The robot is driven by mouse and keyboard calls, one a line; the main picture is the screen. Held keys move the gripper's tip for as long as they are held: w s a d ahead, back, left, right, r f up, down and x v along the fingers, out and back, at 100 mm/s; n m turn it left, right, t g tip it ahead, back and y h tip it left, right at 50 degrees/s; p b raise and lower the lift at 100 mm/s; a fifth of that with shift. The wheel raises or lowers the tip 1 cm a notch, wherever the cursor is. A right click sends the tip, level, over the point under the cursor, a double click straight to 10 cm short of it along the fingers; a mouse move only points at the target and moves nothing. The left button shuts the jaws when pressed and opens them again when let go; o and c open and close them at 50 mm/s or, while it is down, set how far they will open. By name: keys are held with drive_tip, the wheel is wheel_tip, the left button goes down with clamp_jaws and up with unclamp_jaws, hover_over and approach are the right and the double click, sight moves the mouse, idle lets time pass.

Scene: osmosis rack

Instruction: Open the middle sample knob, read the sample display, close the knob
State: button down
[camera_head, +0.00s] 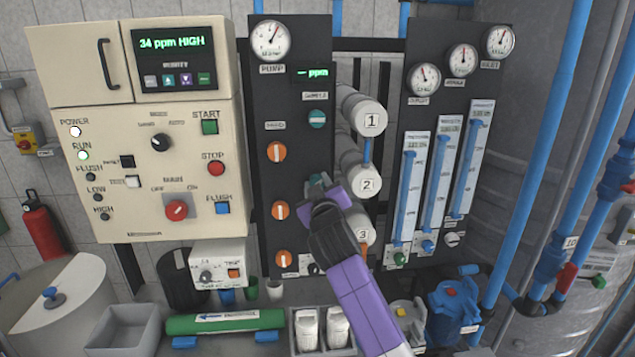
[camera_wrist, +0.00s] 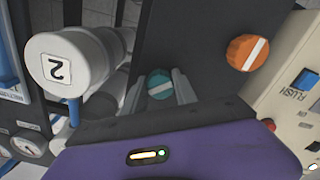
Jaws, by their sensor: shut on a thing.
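The middle sample knob is teal and sits on the dark panel, mostly hidden behind my gripper (camera_head: 318,184) in the head view. In the wrist view the teal knob (camera_wrist: 159,84) lies between the two fingers of my gripper (camera_wrist: 166,88), which is shut on it. A pale line crosses its face, tilted differently from the line on the orange knob (camera_wrist: 248,53). The sample display (camera_head: 313,72) near the top of the panel reads "-- ppm" in green. The upper teal sample knob (camera_head: 317,119) has its line roughly level. The lowest sample knob is not clear.
Several orange knobs (camera_head: 277,152) run down the panel's left side. White numbered cylinders (camera_head: 371,118) stick out just right of my gripper. The cream control box (camera_head: 130,130) stands at left, its screen (camera_head: 172,43) reading "34 ppm HIGH". Flow tubes (camera_head: 445,170) stand farther right.

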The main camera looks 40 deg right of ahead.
drive_tip(key=n+p, duration=0.2)
drive_tip(key=n, duration=0.2)
drive_tip(key=shift+r+n, duration=0.15)
drive_tip(key=shift+n, duration=0.25)
drive_tip(key=shift+n+p, duration=1.5)
drive_tip(key=shift+n, duration=1)
drive_tip(key=c, duration=1)
unclamp_jaws()
drive_tip(key=shift+o, duration=0.2)
drive_tip(key=shift+s, duration=0.1)
drive_tip(key=b+v, duration=0.1)
drive_tip(key=v, duration=0.6)
drive_tip(key=shift+s+a+b, duration=0.25)
drive_tip(key=shift+s+b, duration=0.05)
drive_tip(key=shift+b, duration=0.1)
